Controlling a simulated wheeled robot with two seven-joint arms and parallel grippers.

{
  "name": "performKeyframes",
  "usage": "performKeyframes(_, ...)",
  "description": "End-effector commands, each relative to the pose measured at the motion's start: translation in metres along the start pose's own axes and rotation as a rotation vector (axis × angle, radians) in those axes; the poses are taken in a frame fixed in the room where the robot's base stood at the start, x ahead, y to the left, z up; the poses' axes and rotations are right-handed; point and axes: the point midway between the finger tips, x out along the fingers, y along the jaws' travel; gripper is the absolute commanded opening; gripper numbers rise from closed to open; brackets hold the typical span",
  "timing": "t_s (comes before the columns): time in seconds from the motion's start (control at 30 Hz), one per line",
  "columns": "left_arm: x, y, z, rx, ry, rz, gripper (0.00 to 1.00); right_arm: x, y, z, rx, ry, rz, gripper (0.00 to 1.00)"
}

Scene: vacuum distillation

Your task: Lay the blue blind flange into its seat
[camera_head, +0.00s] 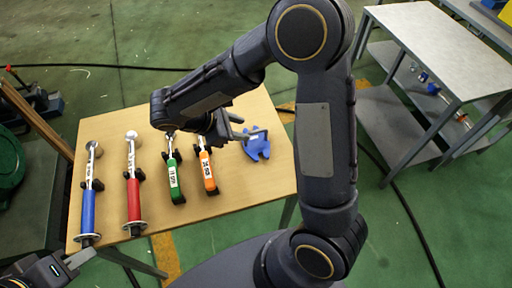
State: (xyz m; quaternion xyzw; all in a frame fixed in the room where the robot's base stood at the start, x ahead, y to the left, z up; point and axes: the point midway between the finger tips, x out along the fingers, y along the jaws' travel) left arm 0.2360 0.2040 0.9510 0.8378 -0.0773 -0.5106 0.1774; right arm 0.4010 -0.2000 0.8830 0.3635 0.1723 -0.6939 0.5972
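A flat blue piece with notched edges (257,144) lies at the right side of the wooden table. A blue-handled tool (88,212) with a metal shaft and a disc at its near end lies at the table's left. I cannot tell which of these is the blue blind flange, and I cannot make out a seat. My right gripper (250,128) is over the table beside the flat blue piece, its fingers apart; nothing shows between them. My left gripper (80,260) is at the bottom left, just below the blue tool's disc; its finger gap is unclear.
Red (134,201), green (174,182) and orange (207,174) handled tools lie in a row on the wooden table (232,203). My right arm hides the table's far right part. A grey-topped bench (428,42) stands at the right. Black cables cross the green floor.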

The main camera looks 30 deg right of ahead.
Motion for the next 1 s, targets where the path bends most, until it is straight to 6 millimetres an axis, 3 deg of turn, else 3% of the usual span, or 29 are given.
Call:
performKeyframes(0.07, 0.003, -0.001, 0.001, 0.000, 0.001, 0.000, 0.28, 0.005, 0.002, -0.007, -0.020, -0.017, 0.015, 0.36)
performKeyframes(0.37, 0.002, -0.001, 0.001, 0.000, 0.001, 0.000, 0.28, 0.037, 0.003, -0.005, -0.021, -0.021, 0.015, 0.36)
performKeyframes(0.6, 0.001, 0.000, 0.000, 0.000, 0.001, 0.000, 0.28, 0.072, 0.004, -0.005, -0.020, -0.020, 0.015, 0.36)
performKeyframes(0.9, 0.001, 0.000, 0.000, 0.000, 0.000, 0.000, 0.28, 0.079, 0.005, -0.005, -0.020, -0.018, 0.017, 0.36)
performKeyframes(1.0, 0.001, 0.000, 0.001, 0.000, 0.000, 0.000, 0.28, 0.079, 0.005, -0.005, -0.020, -0.018, 0.017, 0.26)
